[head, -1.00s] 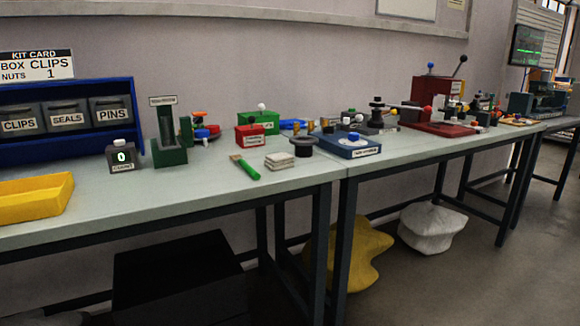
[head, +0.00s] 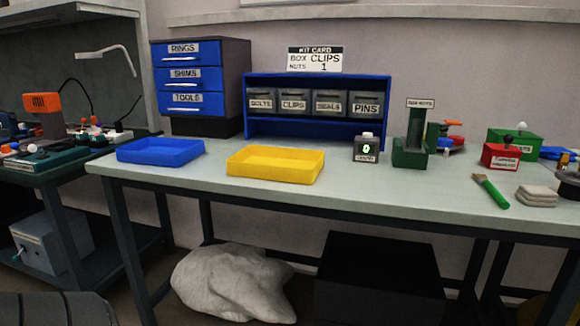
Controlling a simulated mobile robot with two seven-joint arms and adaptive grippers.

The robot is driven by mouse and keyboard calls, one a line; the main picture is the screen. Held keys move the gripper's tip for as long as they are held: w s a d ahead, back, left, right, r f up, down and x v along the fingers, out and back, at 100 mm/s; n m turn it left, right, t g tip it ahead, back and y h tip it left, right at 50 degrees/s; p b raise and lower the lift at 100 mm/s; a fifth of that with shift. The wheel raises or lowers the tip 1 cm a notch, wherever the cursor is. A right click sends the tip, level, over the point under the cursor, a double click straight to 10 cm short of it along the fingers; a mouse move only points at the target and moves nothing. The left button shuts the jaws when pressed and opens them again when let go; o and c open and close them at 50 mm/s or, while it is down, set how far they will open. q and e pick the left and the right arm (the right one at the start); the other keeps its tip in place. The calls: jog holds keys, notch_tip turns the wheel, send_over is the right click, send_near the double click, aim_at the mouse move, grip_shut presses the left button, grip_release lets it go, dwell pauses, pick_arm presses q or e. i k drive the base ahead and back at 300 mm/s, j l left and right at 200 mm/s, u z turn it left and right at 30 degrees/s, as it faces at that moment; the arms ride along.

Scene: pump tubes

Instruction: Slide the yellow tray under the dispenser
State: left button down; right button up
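The yellow tray (head: 275,169) is an open, empty, shallow box near the front edge of the table, below the blue bin rack. The green dispenser (head: 411,140) stands upright to its right, with a small label plate on top; the label is hard to read but seems to name nuts. A small dark counter (head: 365,149) with a white button and a green 0 stands between the tray and the dispenser. The tray and dispenser are apart. Neither of my grippers is in view.
A blue tray (head: 160,151) lies left of the yellow one. The blue rack (head: 317,130) holds bins behind. A green-handled brush (head: 491,191), pale pads (head: 537,195) and a red box (head: 500,156) lie to the right. The front table strip right of the tray is clear.

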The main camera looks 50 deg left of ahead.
aim_at(301, 166)
jog(key=u, duration=1.5)
jog(key=i+l+u, duration=0.15)
jog(key=i+l, duration=0.05)
jog(key=l, duration=0.05)
